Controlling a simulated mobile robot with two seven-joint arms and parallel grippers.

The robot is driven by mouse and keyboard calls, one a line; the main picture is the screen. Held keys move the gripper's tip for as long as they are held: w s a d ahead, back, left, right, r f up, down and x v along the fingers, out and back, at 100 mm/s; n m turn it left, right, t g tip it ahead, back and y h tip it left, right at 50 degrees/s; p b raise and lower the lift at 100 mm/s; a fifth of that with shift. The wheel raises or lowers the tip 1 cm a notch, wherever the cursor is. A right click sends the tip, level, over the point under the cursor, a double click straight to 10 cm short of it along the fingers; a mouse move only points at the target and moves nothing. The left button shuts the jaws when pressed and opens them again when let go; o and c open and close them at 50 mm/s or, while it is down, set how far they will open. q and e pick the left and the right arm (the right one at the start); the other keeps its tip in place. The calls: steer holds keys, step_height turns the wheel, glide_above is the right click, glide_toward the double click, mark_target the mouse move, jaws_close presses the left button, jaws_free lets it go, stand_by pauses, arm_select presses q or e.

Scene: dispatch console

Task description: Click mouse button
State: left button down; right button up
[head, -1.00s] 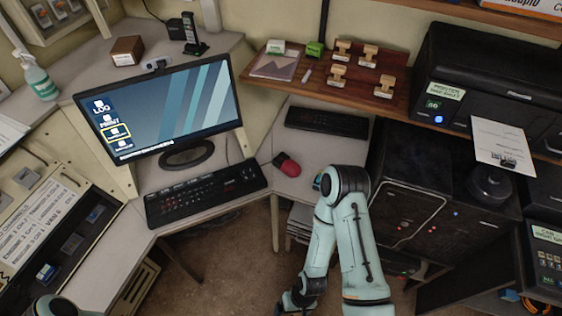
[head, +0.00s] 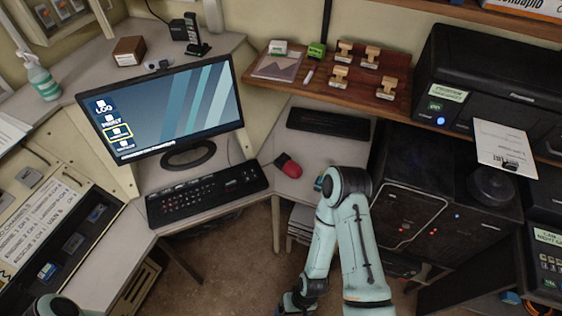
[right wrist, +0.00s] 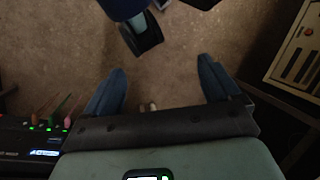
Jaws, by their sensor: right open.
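The red and black computer mouse (head: 288,166) lies on the light desk between the keyboard and my right arm. The monitor (head: 165,110) behind it is on, with a column of icons at its left, one framed in yellow. In the right wrist view my right gripper (right wrist: 162,82) is open and empty, its two blue fingers spread over bare floor. In the head view my right arm's elbow is beside the mouse, apart from it, and the forearm hangs down past the desk. My left gripper is out of view; only a bit of my left arm shows at the bottom left.
A black keyboard (head: 207,194) lies before the monitor, and a second keyboard (head: 329,123) lies behind the mouse. A wooden shelf (head: 320,85) with several stamps is above it. Black cabinets (head: 408,215) stand right of my arm. The floor (head: 225,262) below is clear.

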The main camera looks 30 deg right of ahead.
jaws_close()
stand_by(0.3)
stand_by(1.5)
